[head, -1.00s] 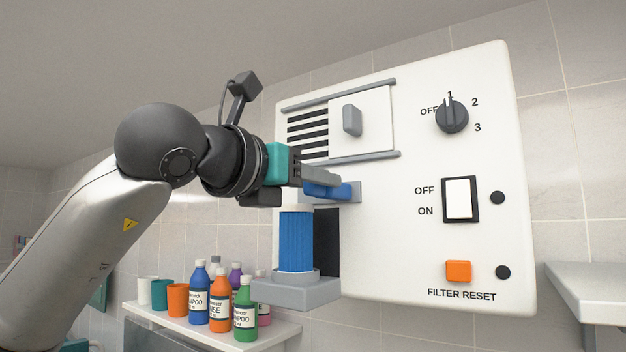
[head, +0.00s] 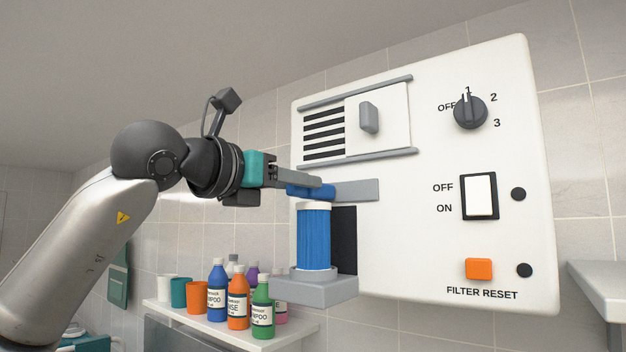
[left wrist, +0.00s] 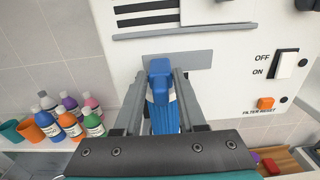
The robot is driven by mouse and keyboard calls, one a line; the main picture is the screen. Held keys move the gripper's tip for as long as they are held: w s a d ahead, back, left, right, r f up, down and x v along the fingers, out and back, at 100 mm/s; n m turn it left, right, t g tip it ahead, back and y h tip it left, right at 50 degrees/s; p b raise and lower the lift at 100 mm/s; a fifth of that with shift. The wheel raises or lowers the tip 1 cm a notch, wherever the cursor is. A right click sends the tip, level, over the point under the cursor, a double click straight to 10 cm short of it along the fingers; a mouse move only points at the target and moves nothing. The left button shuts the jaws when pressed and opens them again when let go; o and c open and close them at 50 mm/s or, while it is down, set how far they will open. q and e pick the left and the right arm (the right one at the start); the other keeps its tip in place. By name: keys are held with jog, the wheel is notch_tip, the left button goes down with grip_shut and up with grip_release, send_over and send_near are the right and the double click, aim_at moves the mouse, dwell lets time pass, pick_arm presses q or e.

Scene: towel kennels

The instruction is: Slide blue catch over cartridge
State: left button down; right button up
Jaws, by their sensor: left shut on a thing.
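The blue catch (head: 312,190) sits on a flat grey track plate (head: 358,190) on the white panel, above the blue ribbed cartridge (head: 314,240). The cartridge stands upright with a pale top rim on a grey shelf bracket (head: 325,291). My left gripper (head: 318,185) is shut on the catch, just above the cartridge's top. In the left wrist view the catch (left wrist: 160,72) lies between the two grey fingers, with the cartridge (left wrist: 165,118) below it. Whether the catch touches the cartridge's rim I cannot tell. My right gripper is not in view.
The white panel (head: 420,240) carries a dial (head: 470,112), a rocker switch (head: 480,196), an orange button (head: 479,268) and a sliding vent cover (head: 390,125). Several bottles (head: 238,302) and cups stand on a shelf at lower left. Another shelf (head: 600,285) juts out at right.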

pick_arm(q)
jog(key=shift+a+r, duration=0.1)
jog(key=c, duration=0.9)
grip_release()
jog(key=shift+o, duration=0.7)
jog(key=shift+w+a, duration=0.1)
jog(key=shift+a, duration=0.05)
